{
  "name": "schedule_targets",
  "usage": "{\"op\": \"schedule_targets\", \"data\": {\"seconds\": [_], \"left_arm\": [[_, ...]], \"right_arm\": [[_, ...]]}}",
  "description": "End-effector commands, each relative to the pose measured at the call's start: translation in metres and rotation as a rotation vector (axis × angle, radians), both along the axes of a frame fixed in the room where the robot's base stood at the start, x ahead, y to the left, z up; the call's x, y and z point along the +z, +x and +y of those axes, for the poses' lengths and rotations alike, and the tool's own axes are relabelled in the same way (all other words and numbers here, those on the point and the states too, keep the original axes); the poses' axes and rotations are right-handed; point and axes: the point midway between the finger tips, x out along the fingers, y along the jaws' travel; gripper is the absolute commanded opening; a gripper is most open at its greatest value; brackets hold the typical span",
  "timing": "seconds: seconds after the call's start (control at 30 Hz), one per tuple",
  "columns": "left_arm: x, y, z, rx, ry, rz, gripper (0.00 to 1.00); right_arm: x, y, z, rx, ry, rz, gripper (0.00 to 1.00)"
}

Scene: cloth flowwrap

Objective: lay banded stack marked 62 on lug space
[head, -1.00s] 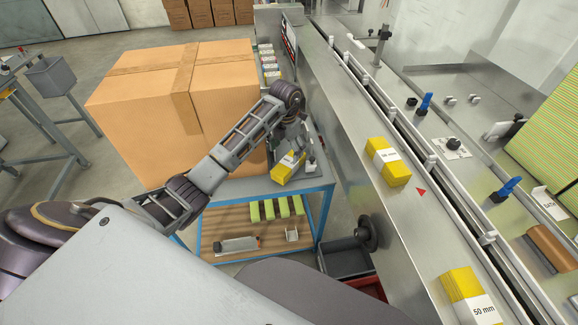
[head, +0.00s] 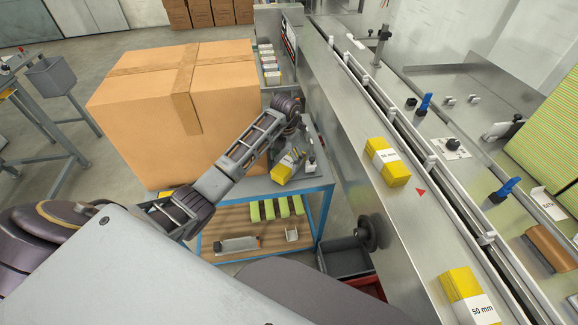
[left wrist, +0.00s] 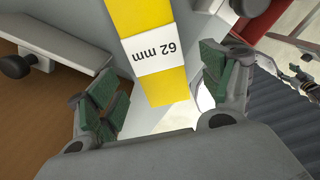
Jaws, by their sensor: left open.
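The banded stack marked 62 (left wrist: 152,48) is yellow with a white band reading "62 mm", upside down in the left wrist view. In the head view a yellow stack with a white band (head: 284,172) lies on the blue-framed cart's grey top, at my left gripper (head: 296,150). In the left wrist view my left gripper (left wrist: 160,88) is open, its green-padded fingers on either side of the stack with gaps. On the steel machine, a red triangle (head: 420,191) marks the surface between two yellow stacks; I cannot tell whether this is the lug space. My right gripper is not in view.
A yellow stack (head: 397,175) and another marked 50 mm (head: 461,283) lie on the steel machine (head: 345,140). A large cardboard box (head: 140,120) stands left of my forearm. The cart (head: 325,200) has green strips on its lower shelf.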

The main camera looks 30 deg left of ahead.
Motion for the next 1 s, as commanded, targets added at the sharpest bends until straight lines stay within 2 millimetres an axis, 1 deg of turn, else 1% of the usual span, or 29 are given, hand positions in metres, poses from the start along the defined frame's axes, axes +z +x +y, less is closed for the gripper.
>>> {"op": "schedule_targets", "data": {"seconds": [0.2,0.33,0.47,0.87,1.0], "left_arm": [[-0.022,0.002,0.000,-0.001,-0.003,0.002,0.80],[-0.031,0.002,0.001,0.000,-0.002,0.000,0.80],[-0.034,0.002,0.001,-0.001,0.000,0.000,0.80],[-0.034,0.002,0.001,-0.001,0.000,-0.001,0.80],[-0.034,0.002,0.001,-0.001,0.000,-0.001,0.62]], "right_arm": [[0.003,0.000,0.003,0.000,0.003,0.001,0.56],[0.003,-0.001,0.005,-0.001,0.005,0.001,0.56],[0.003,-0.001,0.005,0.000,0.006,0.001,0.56],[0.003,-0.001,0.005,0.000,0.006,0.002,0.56],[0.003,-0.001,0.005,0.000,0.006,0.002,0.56]]}}
